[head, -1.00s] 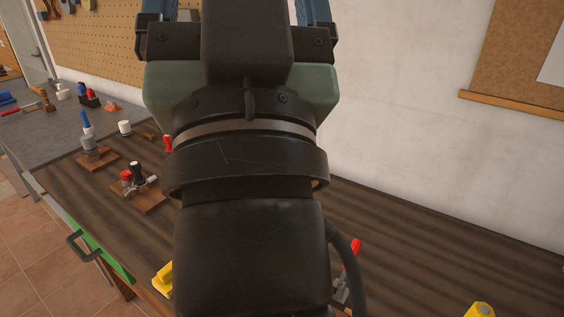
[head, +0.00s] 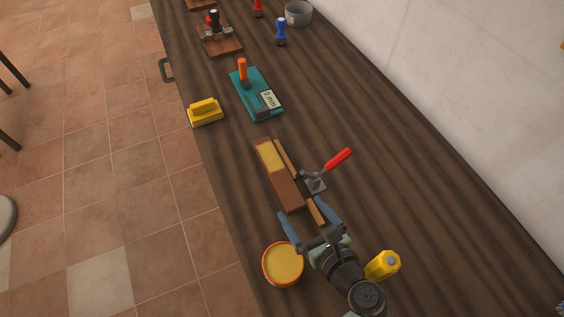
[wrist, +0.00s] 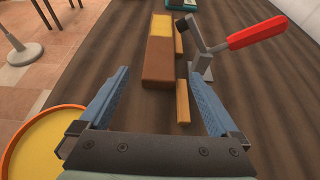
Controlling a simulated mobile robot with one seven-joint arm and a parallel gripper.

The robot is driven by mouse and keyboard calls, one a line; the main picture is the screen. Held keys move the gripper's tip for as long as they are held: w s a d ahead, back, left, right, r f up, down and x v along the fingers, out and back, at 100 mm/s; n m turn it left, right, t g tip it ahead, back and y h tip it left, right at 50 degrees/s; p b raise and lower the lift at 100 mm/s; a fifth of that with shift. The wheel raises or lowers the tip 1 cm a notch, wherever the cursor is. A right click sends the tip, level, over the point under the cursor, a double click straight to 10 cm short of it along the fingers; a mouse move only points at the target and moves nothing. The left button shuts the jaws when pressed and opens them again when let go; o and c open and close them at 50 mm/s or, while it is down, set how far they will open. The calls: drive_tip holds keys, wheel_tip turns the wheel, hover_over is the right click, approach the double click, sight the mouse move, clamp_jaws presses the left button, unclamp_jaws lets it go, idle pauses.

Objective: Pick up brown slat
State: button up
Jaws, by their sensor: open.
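A larger brown block (head: 287,190) with a yellow patch on its far part lies on the dark wooden bench; the wrist view shows it too (wrist: 158,64). A narrow light-brown slat piece (head: 316,210) lies along its right side near my gripper, also seen in the wrist view (wrist: 183,101). Another narrow piece (head: 285,157) lies farther along the same side; I cannot tell whether they join. My gripper (head: 303,207) is open and empty, its blue fingers (wrist: 158,75) spread, with the near slat piece and block end ahead between them. Nothing is held.
A clamp with a red handle (head: 338,159) stands just right of the block. An orange-rimmed round tub (head: 283,265) is close left of my gripper, and a yellow object (head: 384,265) is to its right. A teal device (head: 256,94) and yellow block (head: 205,111) stand farther away.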

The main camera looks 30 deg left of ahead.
sight(290, 193)
drive_tip(key=x, duration=0.6)
drive_tip(key=shift+w+a+f, duration=0.1)
drive_tip(key=shift+w+a, duration=0.1)
drive_tip(key=shift+a, duration=0.15)
drive_tip(key=shift+d, duration=0.1)
clamp_jaws()
